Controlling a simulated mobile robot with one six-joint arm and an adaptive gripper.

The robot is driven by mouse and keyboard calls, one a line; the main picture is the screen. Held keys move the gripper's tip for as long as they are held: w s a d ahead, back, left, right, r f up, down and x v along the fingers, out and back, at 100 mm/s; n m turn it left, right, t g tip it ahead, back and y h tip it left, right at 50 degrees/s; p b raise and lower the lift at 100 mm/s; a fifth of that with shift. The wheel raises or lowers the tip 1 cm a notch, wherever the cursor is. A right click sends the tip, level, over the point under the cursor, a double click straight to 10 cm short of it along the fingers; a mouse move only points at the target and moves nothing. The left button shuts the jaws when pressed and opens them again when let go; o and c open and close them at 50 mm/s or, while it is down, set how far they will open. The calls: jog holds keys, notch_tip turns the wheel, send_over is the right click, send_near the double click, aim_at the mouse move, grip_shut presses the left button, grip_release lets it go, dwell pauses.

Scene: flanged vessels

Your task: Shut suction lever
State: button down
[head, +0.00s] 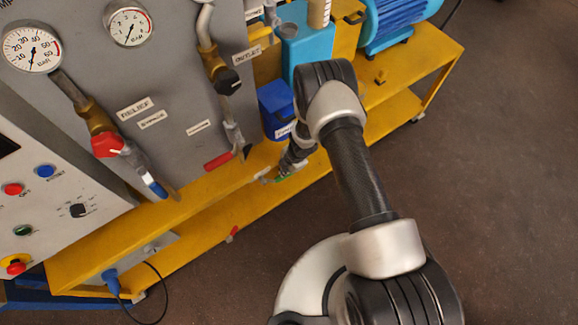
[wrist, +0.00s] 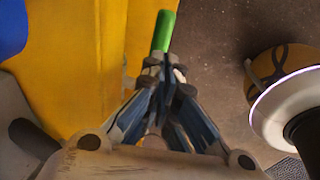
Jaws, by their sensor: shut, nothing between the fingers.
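A green lever handle (wrist: 163,30) points away just past my fingertips in the wrist view; whether they touch it I cannot tell. In the head view only a small green bit (head: 283,178) shows, at the end of my arm. No suction label is readable, so I cannot confirm that this is the suction lever. My gripper (wrist: 165,64) is shut and empty, over the yellow frame's edge. In the head view my gripper (head: 284,172) is small and partly hidden behind my wrist.
The grey panel carries a red-handled lever (head: 218,160), a blue-tipped lever (head: 155,187) and gauges (head: 128,26). A blue box (head: 275,108) stands on the yellow frame (head: 205,195) beside my wrist. A small red handle (head: 232,233) is lower down. Open floor lies right.

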aim_at(284, 178)
jog(key=b+x, duration=0.1)
jog(key=x, duration=0.4)
jog(key=shift+w+f+b, duration=0.1)
jog(key=shift+b, duration=0.2)
